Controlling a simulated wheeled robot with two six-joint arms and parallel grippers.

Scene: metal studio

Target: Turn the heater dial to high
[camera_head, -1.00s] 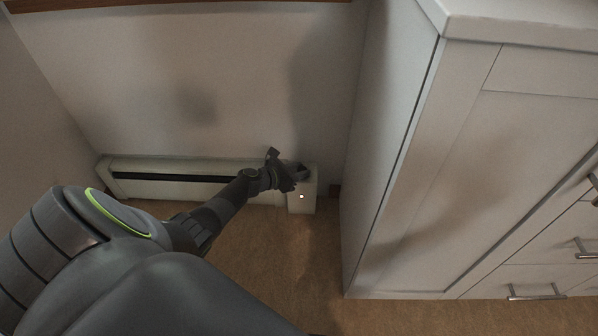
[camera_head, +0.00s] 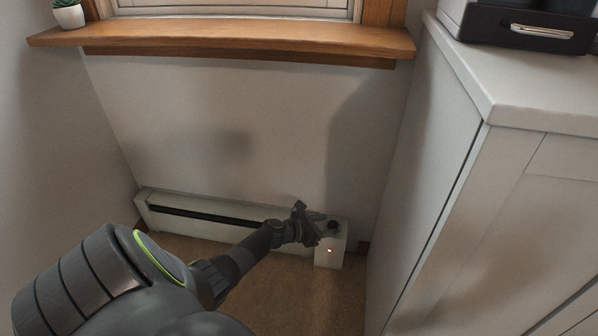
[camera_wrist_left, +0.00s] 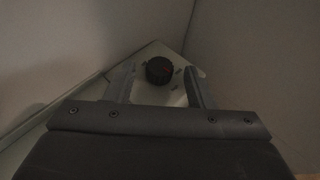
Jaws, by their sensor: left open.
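The heater (camera_head: 190,214) is a long, low white unit along the back wall, with a dark slot in its front. Its dial (camera_head: 333,225) is a small dark knob on top of the right end box. In the left wrist view the round black dial (camera_wrist_left: 159,70) has a reddish mark and small marks around it, too dim to read. My left gripper (camera_head: 312,222) is open beside the dial. In the left wrist view its two fingers (camera_wrist_left: 158,88) are spread, with the dial between and just beyond their tips. My right gripper is not in view.
A white cabinet (camera_head: 440,170) stands close on the right, with a black appliance (camera_head: 530,28) on top. A wooden window sill (camera_head: 230,40) juts out above the heater and holds a small potted plant (camera_head: 68,14). Bare brown floor (camera_head: 300,295) lies in front.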

